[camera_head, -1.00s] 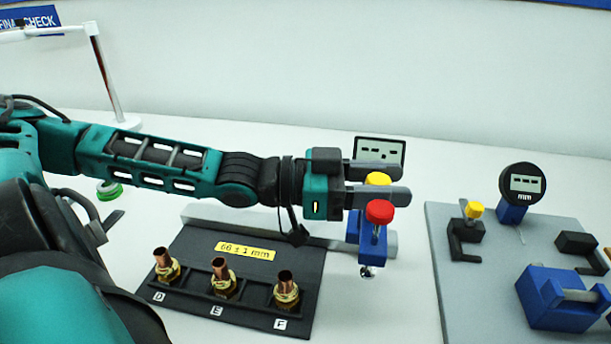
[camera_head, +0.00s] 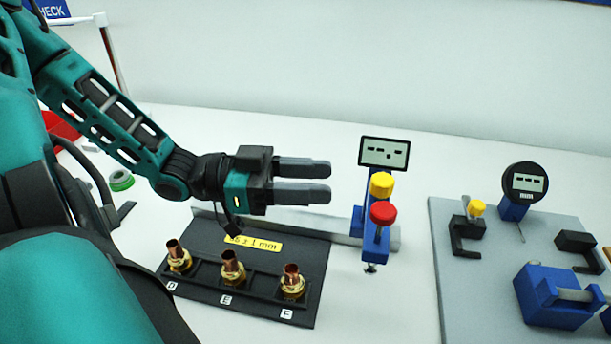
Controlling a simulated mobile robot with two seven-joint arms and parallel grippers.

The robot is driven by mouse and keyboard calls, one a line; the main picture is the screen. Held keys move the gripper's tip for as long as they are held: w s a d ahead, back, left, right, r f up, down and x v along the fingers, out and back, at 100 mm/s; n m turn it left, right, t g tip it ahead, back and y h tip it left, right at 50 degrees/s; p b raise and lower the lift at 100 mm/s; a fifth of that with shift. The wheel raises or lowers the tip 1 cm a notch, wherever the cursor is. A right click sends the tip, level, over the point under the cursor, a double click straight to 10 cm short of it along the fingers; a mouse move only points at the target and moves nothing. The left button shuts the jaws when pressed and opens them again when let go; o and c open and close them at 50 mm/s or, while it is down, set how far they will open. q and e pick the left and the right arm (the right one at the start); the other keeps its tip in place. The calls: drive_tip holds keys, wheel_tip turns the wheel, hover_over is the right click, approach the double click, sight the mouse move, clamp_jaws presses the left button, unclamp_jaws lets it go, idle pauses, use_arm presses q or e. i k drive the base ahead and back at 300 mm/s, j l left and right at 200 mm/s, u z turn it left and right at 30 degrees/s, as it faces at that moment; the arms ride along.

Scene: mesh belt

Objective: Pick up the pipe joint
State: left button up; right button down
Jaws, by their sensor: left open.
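Three pipe joints of brass with copper tubes stand upright in a black rack (camera_head: 305,251), at the slots D, E and F. They are the pipe joint at D (camera_head: 179,258), the one at E (camera_head: 232,268) and the one at F (camera_head: 293,283). My left gripper (camera_head: 330,181) is open and empty, its two fingers pointing right. My right gripper is not in view.
A blue gauge stand with yellow and red knobs (camera_head: 382,213) and a display (camera_head: 384,153) stands right of my left gripper. A grey plate (camera_head: 455,290) with a dial gauge (camera_head: 524,182) and blue block (camera_head: 555,295) lies at right. A green ring (camera_head: 121,180) and red bin (camera_head: 62,128) are at left.

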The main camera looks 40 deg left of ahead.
sight(233, 272)
drive_tip(key=k, duration=1)
